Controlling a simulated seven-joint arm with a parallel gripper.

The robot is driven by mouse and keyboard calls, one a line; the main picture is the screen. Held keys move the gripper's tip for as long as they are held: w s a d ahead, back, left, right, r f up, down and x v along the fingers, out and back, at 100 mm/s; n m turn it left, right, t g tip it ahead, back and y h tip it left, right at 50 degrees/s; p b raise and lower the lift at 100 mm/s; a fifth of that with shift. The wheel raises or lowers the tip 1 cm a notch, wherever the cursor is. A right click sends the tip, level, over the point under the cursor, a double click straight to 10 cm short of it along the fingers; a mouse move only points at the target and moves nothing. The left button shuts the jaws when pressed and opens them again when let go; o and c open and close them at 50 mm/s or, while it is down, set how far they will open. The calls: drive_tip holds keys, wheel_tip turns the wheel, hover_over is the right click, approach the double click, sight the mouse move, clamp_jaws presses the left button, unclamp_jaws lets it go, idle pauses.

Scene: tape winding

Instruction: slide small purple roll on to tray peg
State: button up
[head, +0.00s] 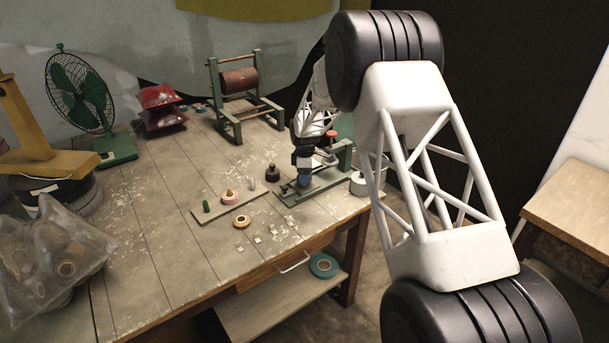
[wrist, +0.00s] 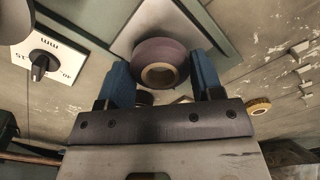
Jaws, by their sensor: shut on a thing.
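The small purple roll (wrist: 150,53) is between the blue fingers of my gripper (wrist: 162,80) in the wrist view, its pale core facing the camera. My gripper is shut on it. In the head view my gripper (head: 305,182) is low over the green winding machine (head: 289,195), and I cannot make out the roll there. A pale plate lies behind the roll in the wrist view; I cannot tell whether they touch. The tray (head: 216,212) lies left of my gripper on the bench, with a green peg (head: 206,207), a pinkish roll (head: 229,198) and thin grey pegs (head: 250,183).
A yellow roll (head: 241,222) and several small pale pieces lie in front of the tray. The bench's left middle is clear.

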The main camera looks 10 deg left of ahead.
drive_tip(key=shift+f, duration=0.85)
drive_tip(key=o, duration=1.2)
drive_tip(key=shift+c, duration=0.2)
drive_tip(key=shift+r, duration=3.5)
drive_tip(key=shift+r, duration=0.1)
